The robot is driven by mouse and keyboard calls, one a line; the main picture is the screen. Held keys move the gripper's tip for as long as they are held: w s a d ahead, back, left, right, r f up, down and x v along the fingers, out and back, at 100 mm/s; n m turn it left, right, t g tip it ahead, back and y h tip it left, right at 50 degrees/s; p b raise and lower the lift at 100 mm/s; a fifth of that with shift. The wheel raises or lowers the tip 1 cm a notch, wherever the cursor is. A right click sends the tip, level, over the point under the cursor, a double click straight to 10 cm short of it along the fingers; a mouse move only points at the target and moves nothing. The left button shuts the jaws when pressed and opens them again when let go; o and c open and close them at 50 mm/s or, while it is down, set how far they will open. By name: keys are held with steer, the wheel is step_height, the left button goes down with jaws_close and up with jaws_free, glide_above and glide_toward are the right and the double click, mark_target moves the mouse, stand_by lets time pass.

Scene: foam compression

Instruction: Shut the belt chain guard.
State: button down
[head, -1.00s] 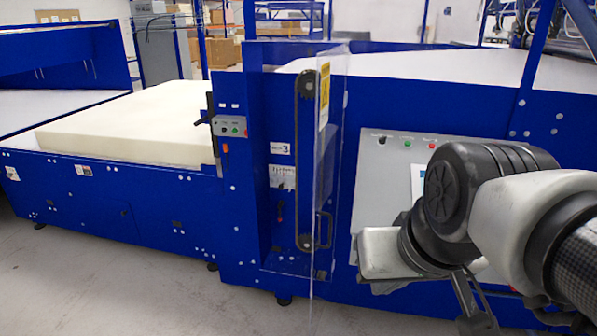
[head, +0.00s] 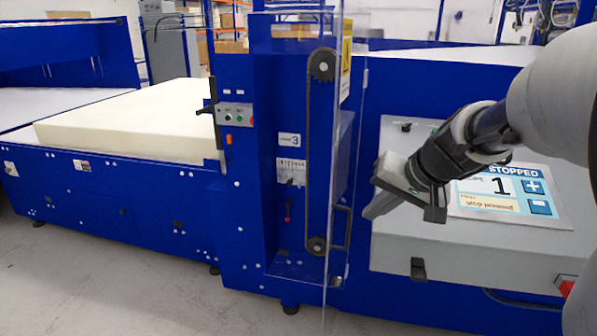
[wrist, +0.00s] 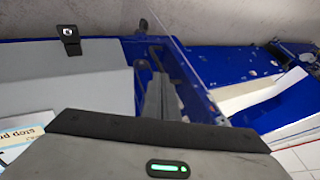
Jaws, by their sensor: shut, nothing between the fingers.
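The belt chain guard (head: 352,130) is a clear panel with a yellow label, seen nearly edge-on in the head view. It stands open, swung out from the blue bay. The belt chain (head: 308,160) runs exposed between an upper and a lower sprocket. A black handle (head: 347,228) sits low on the guard. My gripper (head: 372,214) is shut and empty, to the right of the guard and in front of the grey control box. In the wrist view its grey fingers (wrist: 161,100) point toward the blue frame. I cannot tell the exact gap between fingertips and guard.
The grey control box (head: 395,250) with a screen reading STOPPED juts out at the right, close beneath my arm. A cream foam block (head: 125,125) lies on the blue machine bed at the left. The floor (head: 110,275) in front is clear.

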mark_target(350, 215)
steer(key=w+a+f, duration=0.4)
steer(key=shift+w+a, duration=0.2)
steer(key=shift+a, duration=0.3)
steer(key=shift+a+p, duration=0.1)
steer(key=shift+p, duration=0.2)
